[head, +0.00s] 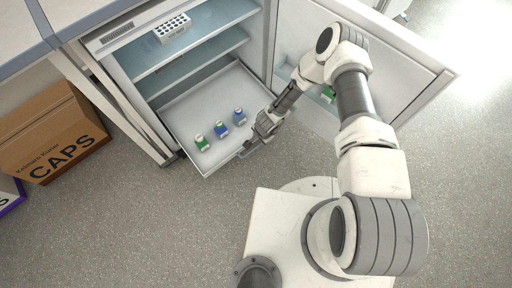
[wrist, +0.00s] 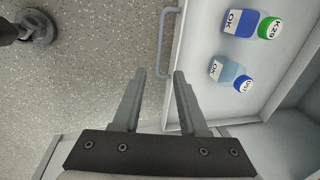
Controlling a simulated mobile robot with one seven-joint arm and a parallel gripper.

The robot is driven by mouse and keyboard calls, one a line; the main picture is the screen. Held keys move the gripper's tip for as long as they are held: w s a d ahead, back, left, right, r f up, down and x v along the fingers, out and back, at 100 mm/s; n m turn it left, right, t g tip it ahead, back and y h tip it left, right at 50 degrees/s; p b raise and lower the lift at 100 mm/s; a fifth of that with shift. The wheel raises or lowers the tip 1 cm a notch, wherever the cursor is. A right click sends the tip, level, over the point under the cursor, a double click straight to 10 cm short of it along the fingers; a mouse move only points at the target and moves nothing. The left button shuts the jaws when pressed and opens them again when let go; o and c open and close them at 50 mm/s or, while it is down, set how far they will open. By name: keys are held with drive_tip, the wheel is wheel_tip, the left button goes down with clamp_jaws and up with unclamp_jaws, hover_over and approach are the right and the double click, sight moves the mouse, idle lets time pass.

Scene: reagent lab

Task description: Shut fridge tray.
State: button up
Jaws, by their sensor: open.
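The fridge tray (head: 215,100) is a white pull-out drawer, standing out from the bottom of the open fridge (head: 190,60). A grey bar handle (wrist: 162,40) is on its front face. My gripper (head: 249,148) is at the right part of the tray front. In the wrist view my gripper (wrist: 160,74) is open and empty, with the near end of the handle showing between its fingertips; I cannot tell whether they touch. Small bottles with green and blue colouring (head: 221,129) stand in the tray.
The fridge door (head: 390,70) is swung open to the right, behind my arm. A white rack (head: 172,28) stands on an upper shelf (head: 195,50). A cardboard box (head: 55,130) is on the floor at the left. The floor before the tray is clear on the left.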

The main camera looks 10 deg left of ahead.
sight(255, 148)
drive_tip(key=f+b, duration=0.1)
drive_tip(key=f, duration=0.3)
drive_tip(key=w+a+f+b, duration=0.1)
drive_tip(key=f+b, duration=0.1)
drive_tip(key=f, duration=0.1)
drive_tip(key=f+b, duration=0.1)
drive_tip(key=f, duration=0.3)
drive_tip(key=shift+w+a+f+b, duration=0.2)
drive_tip(key=shift+a+f+b, duration=0.1)
drive_tip(key=shift+a+f, duration=0.05)
drive_tip(key=shift+c, duration=0.2)
clamp_jaws()
idle(0.6)
